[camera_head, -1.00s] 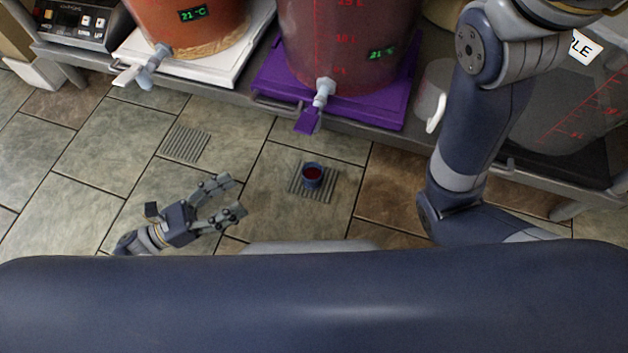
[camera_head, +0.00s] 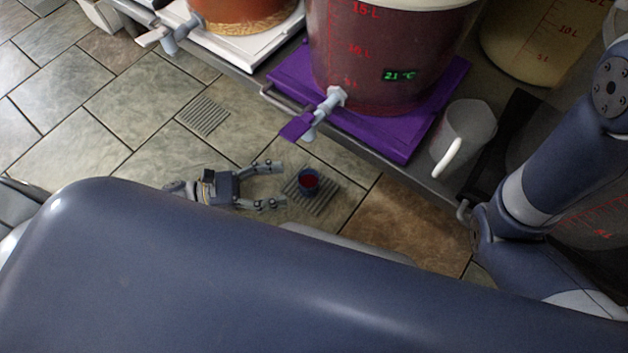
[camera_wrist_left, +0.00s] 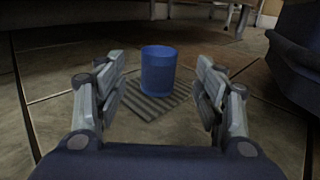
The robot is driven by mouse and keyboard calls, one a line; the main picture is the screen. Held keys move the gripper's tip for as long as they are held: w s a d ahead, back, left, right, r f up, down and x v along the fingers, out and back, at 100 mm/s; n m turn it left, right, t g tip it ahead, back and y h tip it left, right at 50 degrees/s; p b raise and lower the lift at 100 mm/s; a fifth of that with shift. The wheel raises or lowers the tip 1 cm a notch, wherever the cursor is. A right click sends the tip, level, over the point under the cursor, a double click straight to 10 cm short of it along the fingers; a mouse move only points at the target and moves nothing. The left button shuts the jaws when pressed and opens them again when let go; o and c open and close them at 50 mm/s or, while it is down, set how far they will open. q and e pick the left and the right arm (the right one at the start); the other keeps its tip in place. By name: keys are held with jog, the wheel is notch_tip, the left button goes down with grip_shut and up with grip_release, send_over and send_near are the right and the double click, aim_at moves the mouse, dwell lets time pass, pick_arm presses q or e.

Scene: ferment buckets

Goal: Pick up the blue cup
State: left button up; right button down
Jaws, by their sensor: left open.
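The blue cup (camera_head: 308,181), with dark red liquid in it, stands upright on a ribbed floor grate in the head view. It also shows in the left wrist view (camera_wrist_left: 158,69), ahead of my fingers and centred between them. My left gripper (camera_head: 279,186) is open, low over the floor just left of the cup, with its fingers pointing at it. In the left wrist view the two fingers (camera_wrist_left: 161,92) are spread wide with nothing between their pads that I can see held. My right arm shows at the right of the head view, but its gripper is out of view.
The ribbed grate (camera_head: 322,204) lies under the cup; another grate (camera_head: 203,115) lies farther left. Above stands a bench with a red-filled bucket (camera_head: 375,60) on a purple stand (camera_head: 400,144), its tap (camera_head: 325,105) overhanging the edge. A grey jug (camera_head: 464,137) stands right of it.

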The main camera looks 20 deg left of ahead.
aim_at(309, 180)
pick_arm(q)
jog(key=p+x, duration=0.1)
jog(key=x, duration=0.7)
jog(key=shift+w, duration=0.1)
jog(key=c, duration=1.2)
